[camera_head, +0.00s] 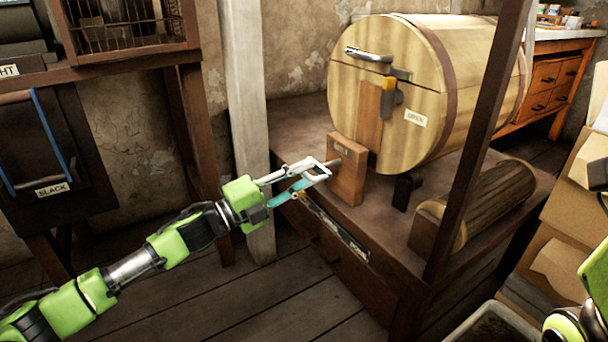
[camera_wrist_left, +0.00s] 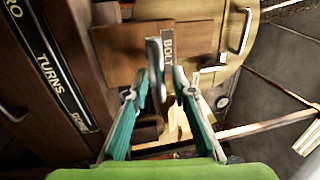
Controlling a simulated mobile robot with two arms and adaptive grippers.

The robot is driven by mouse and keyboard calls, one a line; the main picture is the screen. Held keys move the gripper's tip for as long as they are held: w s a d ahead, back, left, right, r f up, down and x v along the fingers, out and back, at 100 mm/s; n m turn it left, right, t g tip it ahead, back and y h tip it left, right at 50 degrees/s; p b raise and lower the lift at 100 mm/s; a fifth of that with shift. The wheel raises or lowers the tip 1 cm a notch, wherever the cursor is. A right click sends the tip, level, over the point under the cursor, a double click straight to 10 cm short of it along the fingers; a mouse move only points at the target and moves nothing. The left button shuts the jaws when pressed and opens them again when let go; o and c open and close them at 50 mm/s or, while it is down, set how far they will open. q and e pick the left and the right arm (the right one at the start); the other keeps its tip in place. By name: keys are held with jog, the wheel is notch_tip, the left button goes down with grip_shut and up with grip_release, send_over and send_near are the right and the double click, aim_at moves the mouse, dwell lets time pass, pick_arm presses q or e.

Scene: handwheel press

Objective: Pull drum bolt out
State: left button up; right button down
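The drum bolt (camera_head: 345,157) is a grey metal pin sticking out of a wooden block (camera_head: 346,183) in front of the drum (camera_head: 388,122). In the left wrist view the bolt (camera_wrist_left: 155,68) appears as a grey bar beside a "BOLT" label (camera_wrist_left: 168,46). My left gripper (camera_head: 322,170) is at the bolt's outer end. Its fingers (camera_wrist_left: 162,82) are apart, one to each side of the bolt in the wrist view. A gap shows on the right finger's side; contact on the left side cannot be told. My right gripper is out of view.
The drum's front has a handle (camera_head: 368,54), a latch (camera_head: 391,97) and an "OPEN" label (camera_head: 415,118). A pale post (camera_head: 247,100) rises behind my left arm.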

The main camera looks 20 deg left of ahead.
pick_arm(q)
jog(key=v, duration=1.2)
dwell(0.4)
dwell(0.4)
